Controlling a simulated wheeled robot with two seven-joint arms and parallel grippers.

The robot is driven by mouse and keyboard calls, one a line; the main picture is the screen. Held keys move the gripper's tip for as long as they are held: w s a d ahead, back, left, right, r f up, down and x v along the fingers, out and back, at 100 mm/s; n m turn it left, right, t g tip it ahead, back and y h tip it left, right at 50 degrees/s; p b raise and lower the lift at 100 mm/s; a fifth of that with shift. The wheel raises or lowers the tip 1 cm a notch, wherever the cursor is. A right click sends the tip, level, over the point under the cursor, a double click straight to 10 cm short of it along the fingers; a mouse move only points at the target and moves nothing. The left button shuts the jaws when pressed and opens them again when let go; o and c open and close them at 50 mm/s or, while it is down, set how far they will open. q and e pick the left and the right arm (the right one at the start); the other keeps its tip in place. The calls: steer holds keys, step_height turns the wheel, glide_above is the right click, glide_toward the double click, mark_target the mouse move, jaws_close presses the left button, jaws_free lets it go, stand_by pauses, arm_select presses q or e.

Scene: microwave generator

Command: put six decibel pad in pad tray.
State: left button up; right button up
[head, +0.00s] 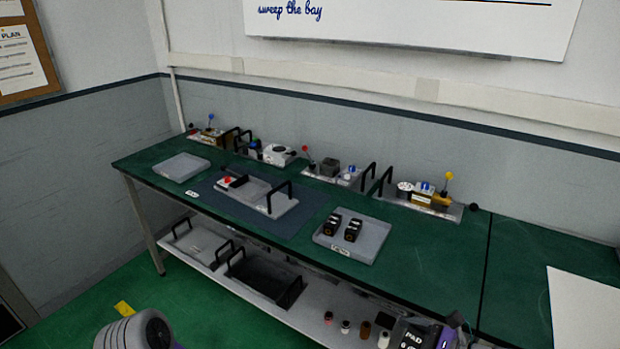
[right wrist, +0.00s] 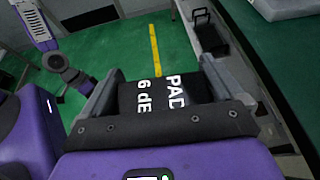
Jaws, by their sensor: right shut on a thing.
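The six decibel pad (right wrist: 160,97) is a black block with white "PAD 6 dB" lettering. My right gripper (right wrist: 160,82) is shut on it, with a grey finger on each side. The pad also shows at the bottom edge of the head view (head: 408,336), low in front of the bench and apart from the trays. A shallow grey tray (head: 370,255) on the bench holds two black blocks (head: 341,227) side by side. Its front label is too small to read. An empty grey tray (head: 181,167) lies at the bench's left end. My left gripper does not show.
The green bench (head: 430,262) has free room right of the block tray. A handled grey tray (head: 255,193) lies on a dark mat, and several handled caddies stand along the back. The lower shelf holds a black handled bin (head: 262,275) and several small cylinders.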

step_height(320, 180, down, 11)
steer(key=w+a, duration=0.2)
steer(key=shift+w+a, duration=0.35)
